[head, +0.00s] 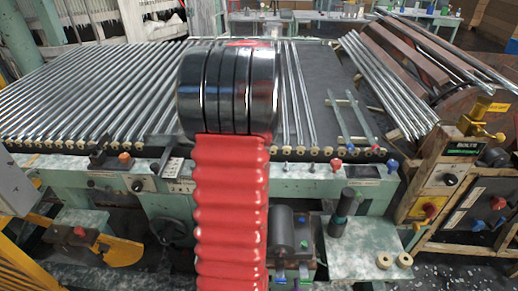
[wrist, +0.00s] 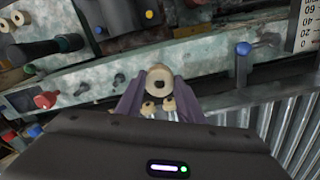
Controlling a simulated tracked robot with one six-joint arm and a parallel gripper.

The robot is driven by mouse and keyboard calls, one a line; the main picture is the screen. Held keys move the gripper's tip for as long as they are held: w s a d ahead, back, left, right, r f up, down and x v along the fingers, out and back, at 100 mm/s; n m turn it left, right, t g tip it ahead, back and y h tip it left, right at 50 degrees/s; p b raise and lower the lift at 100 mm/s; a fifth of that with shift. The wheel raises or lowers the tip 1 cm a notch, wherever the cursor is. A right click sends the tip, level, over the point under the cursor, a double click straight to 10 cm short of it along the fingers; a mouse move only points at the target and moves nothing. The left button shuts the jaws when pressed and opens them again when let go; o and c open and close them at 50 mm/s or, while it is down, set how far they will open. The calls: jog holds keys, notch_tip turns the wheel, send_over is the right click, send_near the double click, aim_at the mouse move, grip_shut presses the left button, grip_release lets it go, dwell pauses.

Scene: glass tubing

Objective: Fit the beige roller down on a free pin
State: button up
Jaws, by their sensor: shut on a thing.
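In the wrist view my gripper (wrist: 158,88) has its two purple fingers closed on a beige roller (wrist: 159,77), whose round face with a dark centre hole points toward the camera. Two smaller beige rollers (wrist: 168,104) show just below it, between the fingers. In the head view my gripper and the held roller are hidden behind my own arm. A row of beige rollers (head: 286,150) runs along the front rail of the glass tubing bed. Which pin is free cannot be told. Two loose beige rollers (head: 403,260) lie on the green ledge at right.
Glass tubes (head: 90,90) cover the bed's left and middle; its right part is mostly bare, dark surface (head: 325,85). A blue knob (wrist: 243,48) and a red knob (wrist: 46,99) stick out near the gripper. A green-and-black handle (head: 345,203) stands on the ledge.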

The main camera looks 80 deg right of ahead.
jog(key=shift+f, duration=2.25)
dwell(0.9)
jog(key=o, duration=1.1)
jog(key=shift+o, duration=0.2)
notch_tip(320, 180, up, 14)
jog(key=shift+f, duration=0.2)
dwell(0.8)
